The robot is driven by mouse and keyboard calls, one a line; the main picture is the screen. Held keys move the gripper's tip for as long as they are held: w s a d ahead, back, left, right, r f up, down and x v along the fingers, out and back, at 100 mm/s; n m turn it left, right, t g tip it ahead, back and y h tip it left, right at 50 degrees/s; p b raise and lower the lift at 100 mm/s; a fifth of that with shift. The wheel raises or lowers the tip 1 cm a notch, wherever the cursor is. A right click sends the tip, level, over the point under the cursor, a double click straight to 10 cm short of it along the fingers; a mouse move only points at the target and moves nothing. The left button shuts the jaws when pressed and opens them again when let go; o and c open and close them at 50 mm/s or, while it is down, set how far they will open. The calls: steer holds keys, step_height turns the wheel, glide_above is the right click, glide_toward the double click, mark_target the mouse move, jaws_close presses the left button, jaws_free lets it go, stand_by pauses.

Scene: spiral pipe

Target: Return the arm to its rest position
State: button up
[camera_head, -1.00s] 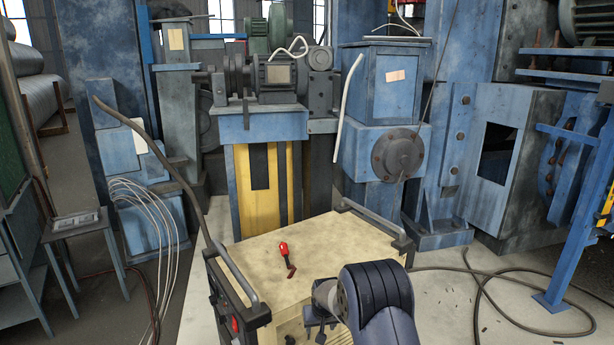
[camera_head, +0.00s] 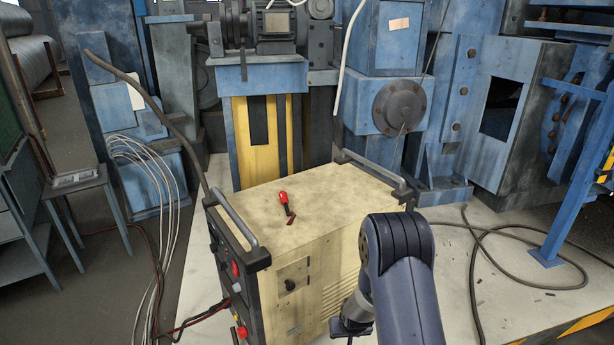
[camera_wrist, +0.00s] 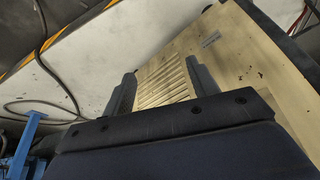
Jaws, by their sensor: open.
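My arm (camera_head: 396,265) is bent at the lower right of the head view, in front of the beige cabinet. My gripper (camera_head: 345,328) shows only in part there, low beside the cabinet's side, with much of it hidden. In the wrist view my gripper (camera_wrist: 163,84) has two dark fingers standing apart with nothing between them. The cabinet's slotted side shows beyond them.
Blue machinery (camera_head: 385,95) stands behind. A dark cable (camera_head: 475,255) loops over the light floor at right. Thin pale wires (camera_head: 165,190) hang at left.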

steer(key=s+d+f+b, duration=0.2)
steer(key=s+f, duration=0.1)
steer(key=s, duration=0.4)
steer(key=shift+d+f+m, duration=0.3)
steer(key=shift+f, duration=0.05)
steer(key=shift+s, duration=0.1)
